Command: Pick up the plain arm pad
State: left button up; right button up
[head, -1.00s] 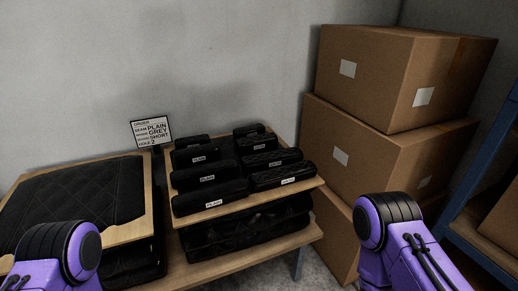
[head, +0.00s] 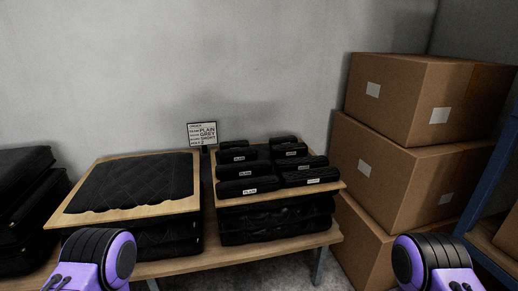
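Several black arm pads with small white labels lie in two columns on a wooden board. The front left pad (head: 249,188) carries a label that appears to read PLAIN, and pads behind it in the left column (head: 239,171) look alike. The right column pads (head: 309,177) look ribbed or quilted, with labels too small to read surely. A small order sign (head: 202,134) behind them shows PLAIN, GREY and SHORT. My purple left arm shows at bottom left and my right arm at bottom right; neither gripper's fingers are in view.
A quilted black cushion (head: 135,183) lies on a board at left, with more black cushions (head: 30,205) further left. Larger black pads (head: 275,222) lie beneath the arm pads. Cardboard boxes (head: 400,165) are stacked at right, by a blue rack post (head: 490,165).

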aim_at(222, 172)
jog(key=u, duration=0.15)
jog(key=i, duration=1.05)
jog(key=z, duration=0.15)
